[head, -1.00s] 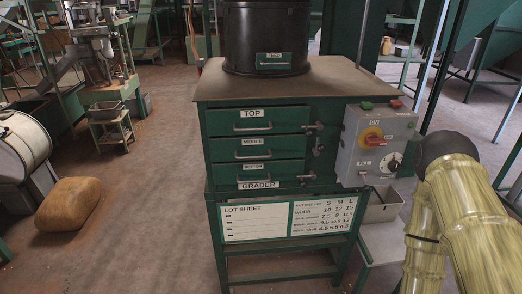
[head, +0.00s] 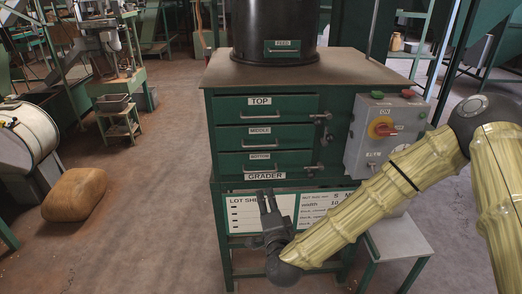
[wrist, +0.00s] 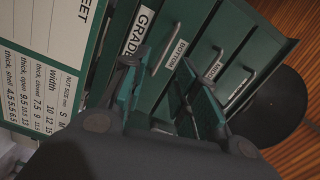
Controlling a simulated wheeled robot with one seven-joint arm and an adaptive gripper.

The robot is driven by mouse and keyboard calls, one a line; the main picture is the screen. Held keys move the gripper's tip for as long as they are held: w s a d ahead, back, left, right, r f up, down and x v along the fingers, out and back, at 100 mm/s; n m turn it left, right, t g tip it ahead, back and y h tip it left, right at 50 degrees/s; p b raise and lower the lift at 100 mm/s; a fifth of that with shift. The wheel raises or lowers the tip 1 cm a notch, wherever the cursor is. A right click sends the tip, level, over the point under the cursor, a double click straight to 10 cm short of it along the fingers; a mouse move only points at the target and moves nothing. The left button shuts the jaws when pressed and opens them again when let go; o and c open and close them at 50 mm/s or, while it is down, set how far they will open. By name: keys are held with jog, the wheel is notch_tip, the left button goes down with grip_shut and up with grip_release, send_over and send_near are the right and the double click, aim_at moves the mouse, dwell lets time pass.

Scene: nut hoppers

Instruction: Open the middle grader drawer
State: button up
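The middle drawer (head: 294,136) of the green grader cabinet is the centre one of three stacked drawers, labelled MIDDLE, with a thin bar handle (head: 262,146). It looks shut, flush with the top drawer (head: 300,106) and bottom drawer (head: 298,159). In the wrist view the middle drawer's label (wrist: 214,68) shows, tilted, beyond the right finger. My gripper (head: 267,196) is low in front of the lot sheet, below the drawers. In the wrist view my gripper (wrist: 158,68) has its fingers apart with nothing between them. It touches no handle that I can see.
Small metal latches (head: 326,138) sit at the drawers' right edge. A grey control box (head: 380,135) with a red switch is to their right. A black feed drum (head: 275,25) stands on the cabinet top (head: 335,68).

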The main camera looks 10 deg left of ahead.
aim_at(261, 146)
notch_tip(261, 146, up, 9)
jog(key=w+a+m+t, duration=0.2)
jog(key=w+m+t, duration=0.1)
jog(key=shift+h, duration=0.4)
jog(key=p+x, duration=0.1)
jog(key=x, duration=0.9)
jog(key=shift+f+p, duration=0.1)
jog(key=shift+p, duration=0.3)
grip_shut()
